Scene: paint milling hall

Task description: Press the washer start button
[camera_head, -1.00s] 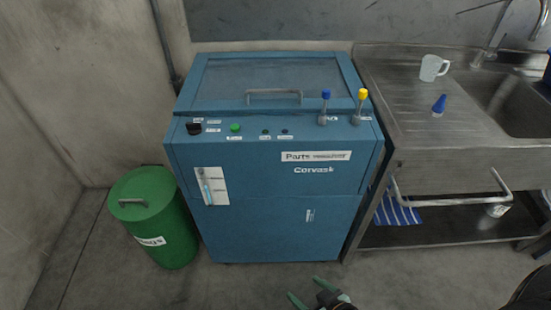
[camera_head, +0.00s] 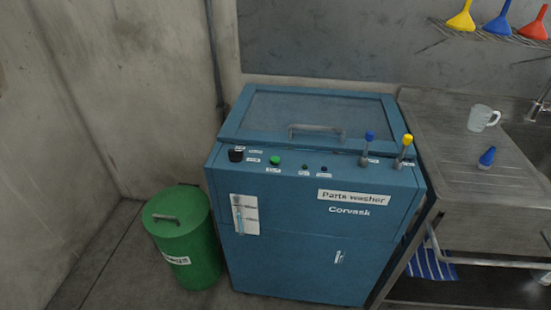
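The blue parts washer (camera_head: 300,255) stands against the back wall, with its lid (camera_head: 315,112) down. On its sloped top panel a green round button (camera_head: 275,160) sits left of the middle, with a small label under it too small to read. A black knob (camera_head: 236,155) is to its left, and two small dark indicators (camera_head: 305,167) are to its right. A blue-topped lever (camera_head: 369,146) and a yellow-topped lever (camera_head: 404,150) stand at the panel's right end. Neither of my grippers shows in the head view now.
A green lidded bin (camera_head: 183,240) stands on the floor left of the washer. A steel sink unit (camera_head: 450,185) adjoins on the right, holding a clear jug (camera_head: 481,118) and a blue nozzle (camera_head: 487,157). Coloured funnels (camera_head: 497,20) sit on a rack above.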

